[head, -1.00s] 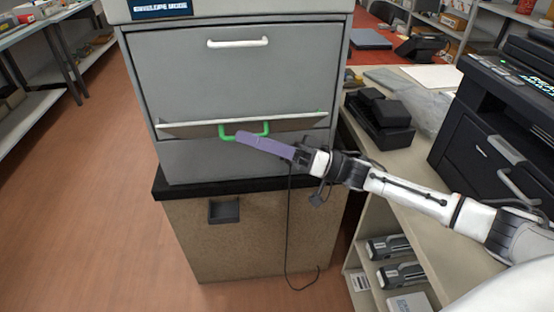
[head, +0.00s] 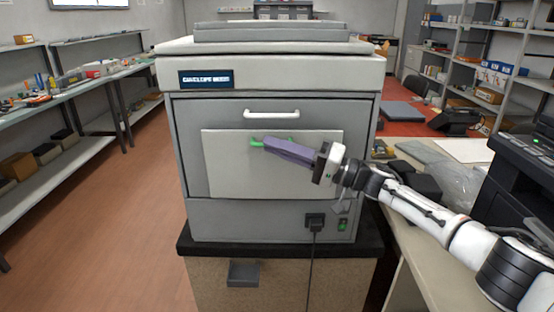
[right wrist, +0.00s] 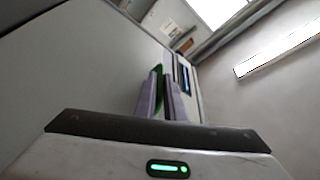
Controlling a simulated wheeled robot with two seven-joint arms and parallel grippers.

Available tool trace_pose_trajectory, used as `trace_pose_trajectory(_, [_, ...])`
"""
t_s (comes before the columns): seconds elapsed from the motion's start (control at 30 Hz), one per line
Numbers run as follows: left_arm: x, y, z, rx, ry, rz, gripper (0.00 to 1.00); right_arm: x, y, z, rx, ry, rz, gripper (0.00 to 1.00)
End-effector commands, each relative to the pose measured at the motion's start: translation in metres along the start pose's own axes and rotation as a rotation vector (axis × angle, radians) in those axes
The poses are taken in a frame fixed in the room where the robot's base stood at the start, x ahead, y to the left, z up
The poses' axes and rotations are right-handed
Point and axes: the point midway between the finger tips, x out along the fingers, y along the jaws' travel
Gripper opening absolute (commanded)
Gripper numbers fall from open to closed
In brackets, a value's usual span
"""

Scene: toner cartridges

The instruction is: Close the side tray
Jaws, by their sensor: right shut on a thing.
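The side tray (head: 240,175) is a pale grey panel on the front of the grey machine (head: 185,150). It stands upright, up against the machine's front; I cannot tell whether a small gap is left. Its green handle (head: 256,143) is near the panel's top edge, partly hidden by my fingers. My right gripper (head: 265,145) has purple fingers and is shut on the green handle. In the right wrist view the green handle (right wrist: 158,72) shows between the two purple fingers. My left gripper is not in view.
A white handle (head: 271,114) sits on the machine above the tray. A black plug and cord (head: 315,221) are at the lower right of its front. A counter (head: 425,262) with a black printer (head: 515,185) stands at right. The floor at left (head: 120,220) is clear.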

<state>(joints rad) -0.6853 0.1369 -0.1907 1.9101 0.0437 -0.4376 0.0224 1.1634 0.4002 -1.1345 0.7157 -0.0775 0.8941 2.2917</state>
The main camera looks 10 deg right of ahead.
Motion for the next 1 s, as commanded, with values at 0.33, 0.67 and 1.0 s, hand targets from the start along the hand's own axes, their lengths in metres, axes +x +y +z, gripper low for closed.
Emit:
trace_pose_trajectory(0.33, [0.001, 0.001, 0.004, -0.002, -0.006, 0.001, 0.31, -0.005, -0.001, -0.015, -0.014, 0.010, 0.000, 0.00])
trace_pose_trajectory(0.67, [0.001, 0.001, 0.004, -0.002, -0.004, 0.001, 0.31, -0.005, -0.002, -0.017, -0.014, 0.016, -0.001, 0.00])
trace_pose_trajectory(1.0, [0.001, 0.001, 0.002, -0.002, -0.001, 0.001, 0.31, -0.006, 0.001, -0.015, -0.010, 0.015, 0.005, 0.28])
